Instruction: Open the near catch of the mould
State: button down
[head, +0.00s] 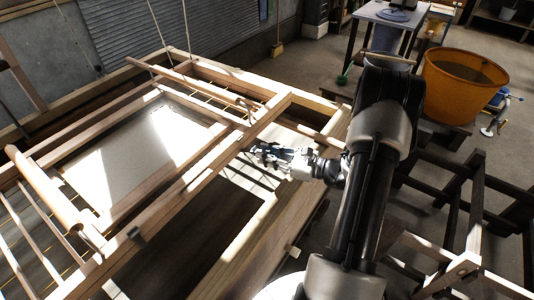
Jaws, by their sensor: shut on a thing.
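The mould (205,163) is a pale wooden frame hanging on cords, with crossbars and a white sheet-like area inside it. My gripper (258,152) reaches in from the right, at the outer side of the mould's near long beam. Its fingers are shut on a small part at that beam, which I take to be the near catch; the fingers hide it, so its position cannot be told.
A wooden vat frame (262,238) lies under the mould. At the right stand an orange tub (465,84) and dark wooden stands (473,205). A small table (398,15) is at the back. Hanging cords (187,25) rise from the mould's far side.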

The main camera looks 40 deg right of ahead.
jog(key=shift+d+r, duration=0.1)
jog(key=c, duration=1.4)
grip_release()
jog(key=v, duration=1.2)
